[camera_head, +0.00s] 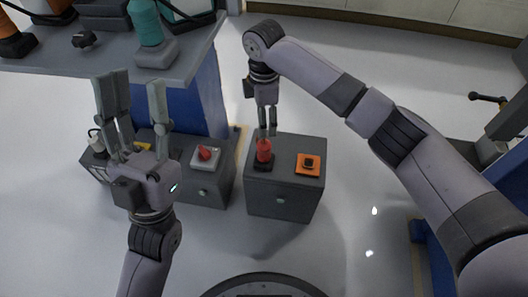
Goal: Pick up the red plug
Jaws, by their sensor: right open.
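A red plug (264,148) stands upright in a dark base (264,162) on top of the right grey cabinet. My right gripper (267,134) points down directly over it, with its fingers at the plug's top; I cannot tell whether they touch it. Its fingers are open, with a narrow gap. Another red part (206,153) lies tilted on a light square plate (205,162) on the left grey cabinet. My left gripper (134,82) is open and empty, its fingers spread over the left cabinet and the table edge.
An orange square with a dark part (308,163) sits beside the plug on the right cabinet (284,203). A grey table (110,66) with a teal bottle-like object (147,24) stands at the upper left. The floor right of the cabinet is clear.

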